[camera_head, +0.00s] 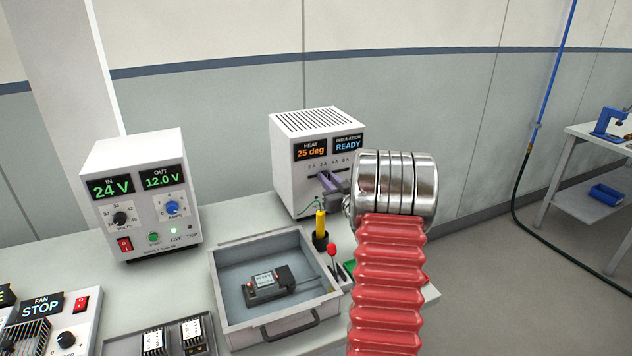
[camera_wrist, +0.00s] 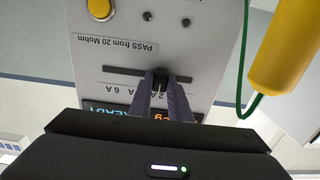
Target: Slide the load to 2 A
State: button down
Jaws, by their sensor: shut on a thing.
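The white test box (camera_head: 290,165) stands at the back of the bench, with displays reading HEAT 25 deg and INSULATION READY. The wrist view shows its front upside down, with a dark horizontal slider slot (camera_wrist: 118,70). My gripper (camera_wrist: 161,80) is shut on the small dark load slider knob (camera_wrist: 160,74) in that slot. The knob is close to the 2 A mark, but my fingers cover part of the scale, so its exact setting is unclear. A 6 A mark shows to the left. In the head view my gripper (camera_head: 328,182) is at the box front; my arm hides its right side.
A power supply (camera_head: 150,195) reading IN 24 V, OUT 12.0 V stands left. An open grey tray (camera_head: 235,322) holds a black module (camera_head: 268,284). A yellow-handled probe (camera_head: 321,225) stands close below the gripper; its yellow handle (camera_wrist: 284,50) and green wire show in the wrist view.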

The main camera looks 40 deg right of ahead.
jog(key=c, duration=1.6)
grip_release()
jog(key=shift+c, duration=0.2)
jog(key=shift+s, duration=0.2)
jog(key=v, duration=1.3)
jog(key=shift+s, duration=0.3)
jog(key=shift+a, duration=0.15)
